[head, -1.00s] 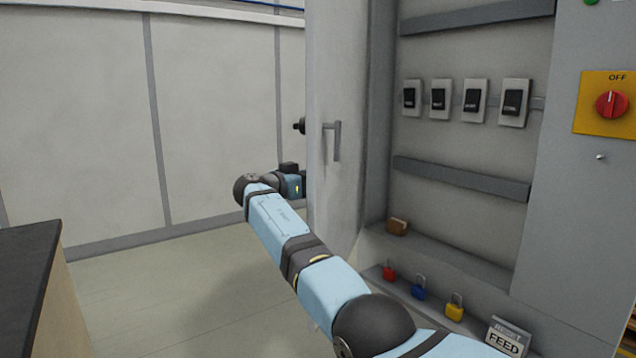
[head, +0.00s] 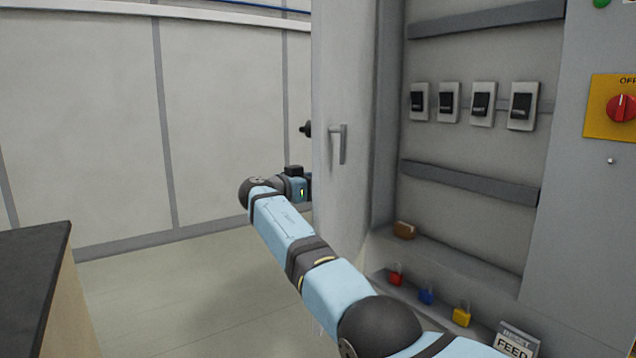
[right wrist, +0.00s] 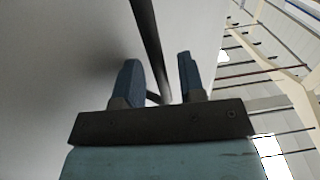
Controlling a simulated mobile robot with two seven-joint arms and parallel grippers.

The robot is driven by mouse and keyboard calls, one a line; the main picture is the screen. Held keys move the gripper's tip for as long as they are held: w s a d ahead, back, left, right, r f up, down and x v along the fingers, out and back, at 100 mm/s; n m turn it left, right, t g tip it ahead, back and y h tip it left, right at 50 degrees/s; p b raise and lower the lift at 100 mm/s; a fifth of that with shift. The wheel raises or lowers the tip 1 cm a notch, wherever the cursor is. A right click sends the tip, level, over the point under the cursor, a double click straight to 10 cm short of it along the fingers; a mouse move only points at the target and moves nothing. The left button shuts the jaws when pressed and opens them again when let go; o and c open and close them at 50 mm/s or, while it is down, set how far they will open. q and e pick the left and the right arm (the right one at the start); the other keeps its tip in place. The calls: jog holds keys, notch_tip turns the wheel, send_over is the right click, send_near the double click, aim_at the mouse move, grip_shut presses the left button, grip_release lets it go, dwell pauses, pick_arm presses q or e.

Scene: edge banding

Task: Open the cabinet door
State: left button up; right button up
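The grey cabinet door (head: 345,75) stands open at the left of the cabinet, whose inside shows. A grey lever handle (head: 341,143) is on the door face toward me. My right arm reaches across to the door's left edge, and its gripper is hidden behind the door in the head view. In the right wrist view my right gripper (right wrist: 160,78) has its two blue fingers apart. A dark bar (right wrist: 147,40) runs between them, beside a plain grey surface. I cannot tell whether the fingers touch the bar. My left gripper is not in view.
The cabinet holds a row of several switches (head: 480,103), small padlocks (head: 426,297) and a FEED sign (head: 515,342). A red OFF knob (head: 620,107) is at the right. A dark-topped counter (head: 30,260) stands at the left. The floor (head: 180,290) between is clear.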

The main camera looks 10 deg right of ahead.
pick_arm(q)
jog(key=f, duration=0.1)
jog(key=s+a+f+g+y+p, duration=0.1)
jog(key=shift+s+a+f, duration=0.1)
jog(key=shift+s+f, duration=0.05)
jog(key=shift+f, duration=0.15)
pick_arm(e)
jog(key=v, duration=1.3)
jog(key=shift+s+a, duration=0.1)
jog(key=shift+s, duration=0.05)
